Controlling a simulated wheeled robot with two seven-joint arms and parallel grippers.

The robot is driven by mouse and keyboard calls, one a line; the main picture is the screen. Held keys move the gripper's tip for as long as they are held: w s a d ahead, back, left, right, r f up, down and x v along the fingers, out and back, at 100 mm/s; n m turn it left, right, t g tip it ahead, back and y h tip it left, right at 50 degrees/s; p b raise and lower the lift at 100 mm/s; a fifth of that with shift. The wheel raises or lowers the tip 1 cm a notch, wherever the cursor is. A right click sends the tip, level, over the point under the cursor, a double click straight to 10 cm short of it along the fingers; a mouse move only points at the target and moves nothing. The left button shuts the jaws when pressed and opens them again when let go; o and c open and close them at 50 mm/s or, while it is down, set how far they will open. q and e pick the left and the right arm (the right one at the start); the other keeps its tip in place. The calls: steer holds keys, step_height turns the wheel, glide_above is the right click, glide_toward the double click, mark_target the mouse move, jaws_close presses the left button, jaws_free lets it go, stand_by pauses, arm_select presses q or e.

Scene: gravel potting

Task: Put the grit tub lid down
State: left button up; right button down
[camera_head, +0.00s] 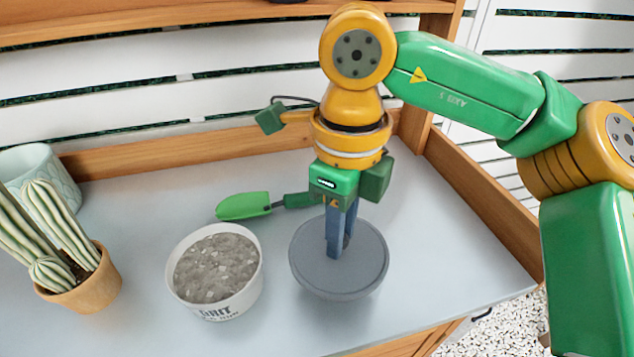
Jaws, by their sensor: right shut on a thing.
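The grit tub lid (310,272) is a round grey disc at the middle of the bench. My right gripper (338,250) points straight down over the lid's middle and is shut on it. I cannot tell whether the lid touches the bench or is held slightly above it. The white grit tub (216,306) stands uncovered just left of the lid, full of grey grit (215,267). My left gripper is not in view.
A green trowel (245,206) lies behind the tub and lid, its handle partly behind my gripper. A potted cactus (78,287) and a pale green pot (45,172) stand at the left. Wooden rails edge the bench (420,215), clear at right.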

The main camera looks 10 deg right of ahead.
steer(key=f, duration=0.1)
steer(key=w+f, duration=0.1)
steer(key=f, duration=0.1)
steer(key=w+d+f, duration=0.1)
steer(key=f, duration=0.1)
steer(key=shift+w+f, duration=0.1)
steer(key=shift+f, duration=0.5)
steer(key=c, duration=0.7)
jaws_free()
steer(key=shift+f, duration=0.1)
steer(key=shift+r, duration=0.2)
step_height(320, 180, up, 12)
steer(key=shift+p, duration=1.05)
